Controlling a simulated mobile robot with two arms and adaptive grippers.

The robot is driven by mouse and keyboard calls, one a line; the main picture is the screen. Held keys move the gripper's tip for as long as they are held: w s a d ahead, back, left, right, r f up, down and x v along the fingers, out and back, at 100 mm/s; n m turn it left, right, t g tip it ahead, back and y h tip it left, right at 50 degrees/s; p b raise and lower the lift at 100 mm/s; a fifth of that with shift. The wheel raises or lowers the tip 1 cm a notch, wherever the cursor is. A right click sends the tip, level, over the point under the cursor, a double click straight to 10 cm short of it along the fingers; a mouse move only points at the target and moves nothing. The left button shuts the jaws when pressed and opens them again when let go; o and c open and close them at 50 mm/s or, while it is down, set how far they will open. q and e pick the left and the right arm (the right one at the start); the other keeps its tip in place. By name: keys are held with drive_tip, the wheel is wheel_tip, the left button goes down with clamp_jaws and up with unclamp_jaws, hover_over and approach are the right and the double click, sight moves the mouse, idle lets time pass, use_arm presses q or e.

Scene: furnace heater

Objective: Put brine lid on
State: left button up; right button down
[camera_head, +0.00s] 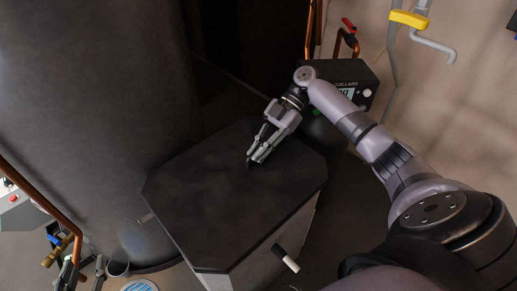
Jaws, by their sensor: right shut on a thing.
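The brine lid (215,205) is a wide, dark panel with cut corners. It lies over the top of the pale box-shaped brine tank (262,268), and the tank's inside is hidden. I cannot tell whether its edges are fully seated. My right gripper (253,159) is over the lid's upper right part, fingers pointing down and left, shut on a small dark part of the lid. Grey finger-like parts show at the lower left edge and may be my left gripper (84,268); their state is unclear.
A large dark cylinder (95,110) stands at the left behind the lid. A black control box (343,83) with a display is behind my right arm. A white-tipped fitting (286,258) sticks out from the tank's front. Copper pipes (40,205) run at the left.

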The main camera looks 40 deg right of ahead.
use_arm(q)
drive_tip(key=shift+w+d+r, duration=0.1)
drive_tip(key=shift+w+r, duration=0.15)
drive_tip(key=shift+r, duration=0.1)
drive_tip(key=shift+w+d+r+t+b, duration=0.1)
drive_tip(key=shift+w+r+t+b, duration=0.05)
drive_tip(key=shift+r+t, duration=0.25)
drive_tip(key=shift+w+d+r+t+b, duration=0.1)
drive_tip(key=shift+w+r+t+b, duration=0.05)
drive_tip(key=shift+r+t, duration=0.2)
use_arm(e)
drive_tip(key=shift+f, duration=0.4)
use_arm(q)
drive_tip(key=shift+w+d+r+h, duration=0.1)
drive_tip(key=shift+r+h, duration=0.25)
drive_tip(key=shift+h, duration=0.05)
use_arm(e)
drive_tip(key=shift+f, duration=0.1)
use_arm(q)
drive_tip(key=shift+w+d+r+t, duration=0.1)
drive_tip(key=shift+r+t, duration=0.25)
drive_tip(key=shift+r, duration=0.05)
drive_tip(key=shift+w+d+r+t, duration=0.1)
drive_tip(key=shift+r+t, duration=0.2)
drive_tip(key=shift+r, duration=0.1)
use_arm(e)
drive_tip(key=shift+f, duration=0.3)
use_arm(q)
drive_tip(key=shift+r, duration=0.1)
